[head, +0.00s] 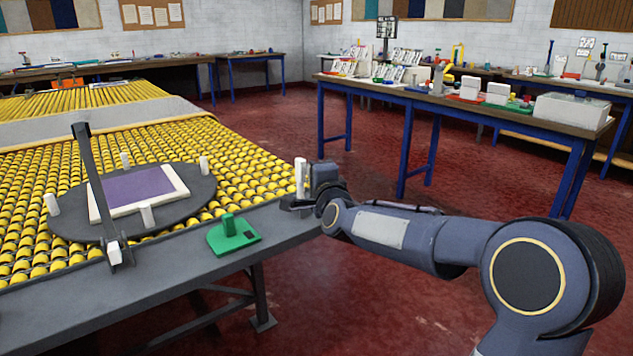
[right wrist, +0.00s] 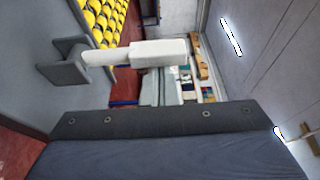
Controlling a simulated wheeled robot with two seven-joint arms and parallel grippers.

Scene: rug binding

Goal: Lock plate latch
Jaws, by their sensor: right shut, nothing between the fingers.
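A white upright handle (head: 300,176), which appears to be the latch, stands at the right corner of the grey table frame. In the right wrist view the white handle (right wrist: 135,54) rises from a grey foot, seen sideways. My right gripper (head: 318,180) is shut and empty, close beside the handle on its right; I cannot tell whether they touch. A round dark plate (head: 200,212) lies on the yellow rollers, carrying a purple rug piece (head: 138,186) with a white border and several white pegs. A dark lever (head: 92,180) stands tilted at the plate's near left edge. My left gripper is out of view.
A green block (head: 235,237) sits on the grey frame (head: 150,305) between the lever and the white handle. Yellow rollers (head: 235,145) cover the table behind. A cluttered bench (head: 440,97) with blue legs stands at the back right, with open red floor between.

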